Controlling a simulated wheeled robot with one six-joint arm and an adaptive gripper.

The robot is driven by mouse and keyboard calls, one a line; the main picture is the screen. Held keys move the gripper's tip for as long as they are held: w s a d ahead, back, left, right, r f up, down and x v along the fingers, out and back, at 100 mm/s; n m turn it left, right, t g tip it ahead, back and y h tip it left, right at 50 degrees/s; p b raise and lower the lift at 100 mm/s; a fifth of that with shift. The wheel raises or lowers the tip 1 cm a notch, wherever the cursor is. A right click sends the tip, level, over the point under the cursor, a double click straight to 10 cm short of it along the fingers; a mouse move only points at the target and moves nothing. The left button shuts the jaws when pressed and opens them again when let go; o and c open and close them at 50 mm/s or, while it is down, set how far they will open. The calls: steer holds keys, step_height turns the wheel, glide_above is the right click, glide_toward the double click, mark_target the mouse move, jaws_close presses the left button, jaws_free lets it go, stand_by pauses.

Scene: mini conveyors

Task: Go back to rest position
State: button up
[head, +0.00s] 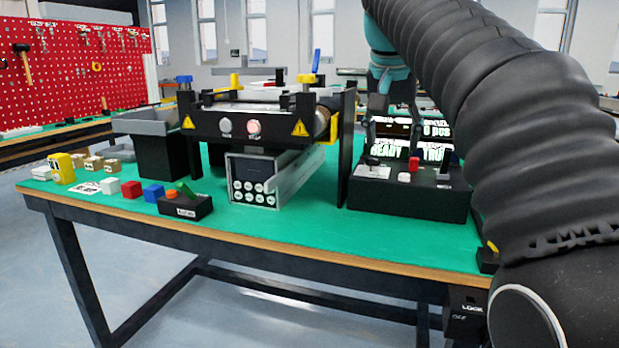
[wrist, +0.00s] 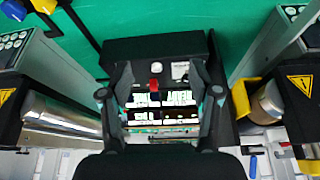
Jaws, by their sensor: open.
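My gripper (head: 391,138) hangs from the teal wrist of my arm, above a black control box (head: 408,196) at the right of the table. Its two dark fingers are apart, with nothing held between them. In the wrist view, my gripper (wrist: 160,78) shows both fingers spread, with the control box (wrist: 128,49) and its lit screen behind them. A red button (head: 416,163) and a white button (head: 403,177) sit on the box. I cannot tell from these views whether a fingertip touches it.
A mini conveyor (head: 262,112) with a lit red button stands left of the box. The front centre is clear.

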steer(key=s+d+f+n+y, duration=0.1)
steer(key=s+f+n, duration=0.1)
steer(key=s+f, duration=1)
steer(key=s+f+n+t, duration=0.1)
steer(key=s+f+n, duration=0.1)
steer(key=s+f, duration=1)
step_height(320, 180, down, 7)
steer(key=shift+d+r+n+y, duration=0.15)
steer(key=shift+d+n+y, duration=0.15)
steer(key=shift+d+y, duration=0.1)
